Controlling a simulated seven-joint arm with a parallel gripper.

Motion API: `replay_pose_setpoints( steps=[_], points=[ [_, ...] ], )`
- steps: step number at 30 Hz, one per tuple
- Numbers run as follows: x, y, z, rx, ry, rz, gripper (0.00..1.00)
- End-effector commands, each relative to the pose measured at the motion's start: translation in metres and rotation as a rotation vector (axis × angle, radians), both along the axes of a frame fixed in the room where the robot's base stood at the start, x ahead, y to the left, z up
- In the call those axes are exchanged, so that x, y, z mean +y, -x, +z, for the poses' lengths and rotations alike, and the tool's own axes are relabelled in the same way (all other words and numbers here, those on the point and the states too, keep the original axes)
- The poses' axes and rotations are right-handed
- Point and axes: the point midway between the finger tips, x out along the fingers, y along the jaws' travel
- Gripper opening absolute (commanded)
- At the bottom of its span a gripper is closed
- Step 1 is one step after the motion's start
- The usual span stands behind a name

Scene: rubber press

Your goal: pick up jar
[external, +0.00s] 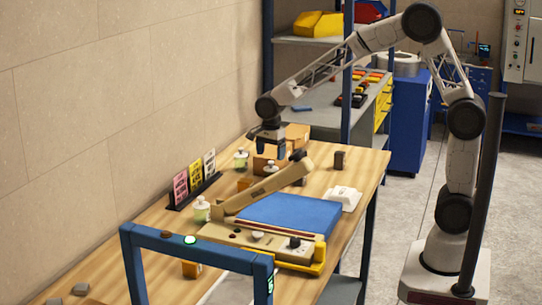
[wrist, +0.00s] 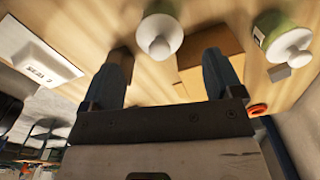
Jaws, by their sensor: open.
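A pale green jar with a white lid (wrist: 158,35) shows at the top of the wrist view, in line with the gap between my fingertips and apart from them. A second green jar with a white lid (wrist: 284,38) stands to its right in that view. In the external view, one jar (external: 240,159) stands at the back of the table left of my gripper, and another jar (external: 201,211) stands near the left end of the press. My gripper (external: 270,147) is open and empty above the far part of the table; its fingers (wrist: 166,60) also show in the wrist view.
A heat press (external: 262,232) with a blue pad (external: 289,215) and raised beige arm (external: 268,187) stands in front of my gripper. Cardboard boxes (external: 296,134) sit close behind it. Coloured cards (external: 194,176) stand left. A blue frame (external: 194,247) crosses the front.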

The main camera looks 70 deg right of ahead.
Motion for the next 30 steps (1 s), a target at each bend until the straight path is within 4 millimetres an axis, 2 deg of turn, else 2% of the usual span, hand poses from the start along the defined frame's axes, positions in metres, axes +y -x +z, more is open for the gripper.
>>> replay_pose_setpoints(
  steps=[9,23,30],
  points=[
    [0.000,0.000,-0.023,0.002,0.000,0.000,0.86],
    [0.000,0.001,-0.028,0.002,0.000,0.000,0.86],
    [-0.001,0.001,-0.050,0.004,0.000,0.000,0.86]
  ],
)
